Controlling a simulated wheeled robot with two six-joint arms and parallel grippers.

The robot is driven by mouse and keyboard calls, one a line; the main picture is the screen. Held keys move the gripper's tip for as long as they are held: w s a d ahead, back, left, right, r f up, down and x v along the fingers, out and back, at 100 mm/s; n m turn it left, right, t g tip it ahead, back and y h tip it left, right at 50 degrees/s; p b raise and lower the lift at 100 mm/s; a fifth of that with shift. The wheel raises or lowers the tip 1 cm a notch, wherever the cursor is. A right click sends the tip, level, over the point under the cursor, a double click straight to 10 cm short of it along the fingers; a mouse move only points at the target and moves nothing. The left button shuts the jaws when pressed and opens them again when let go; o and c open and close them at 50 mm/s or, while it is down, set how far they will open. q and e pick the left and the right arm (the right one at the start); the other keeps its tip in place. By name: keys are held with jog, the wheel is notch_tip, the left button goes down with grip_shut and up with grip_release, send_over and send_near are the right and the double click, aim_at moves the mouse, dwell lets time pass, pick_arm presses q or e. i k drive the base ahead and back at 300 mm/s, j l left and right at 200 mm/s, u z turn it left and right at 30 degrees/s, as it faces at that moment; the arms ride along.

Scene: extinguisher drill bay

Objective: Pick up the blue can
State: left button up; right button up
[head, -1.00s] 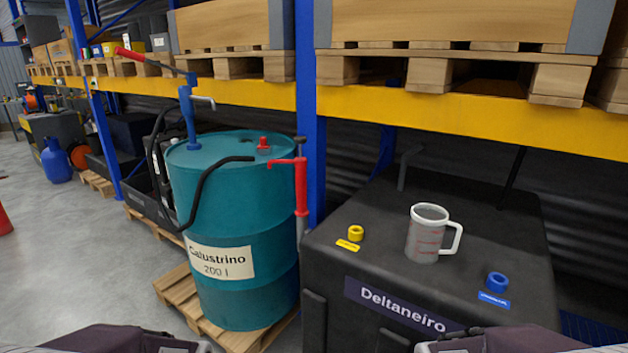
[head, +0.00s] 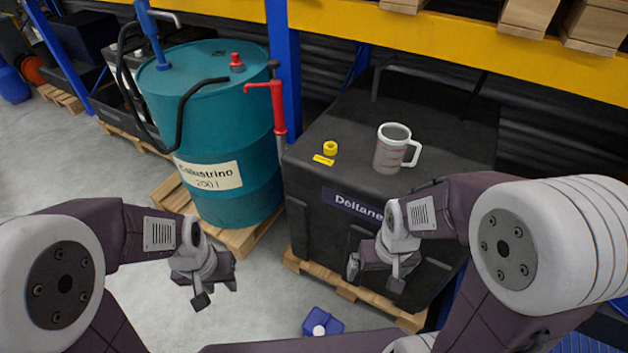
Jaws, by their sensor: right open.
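A blue can (head: 320,323) with a white cap lies low in the head view, on the floor in front of the black box's pallet. Its lower edge is partly hidden by my own body. My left gripper (head: 217,292) hangs empty above the floor, left of the can, with its fingers apart. My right gripper (head: 374,277) is open and empty in front of the black box, up and right of the can. Neither gripper touches the can.
A teal drum (head: 222,120) with hoses stands on a pallet (head: 176,192) at left. Grey floor (head: 90,170) is open at left.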

aim_at(319, 323)
jog(key=k+l, duration=0.3)
jog(key=k+l+u, duration=0.15)
jog(key=k, duration=0.4)
jog(key=i+u, duration=0.2)
jog(key=u, duration=0.2)
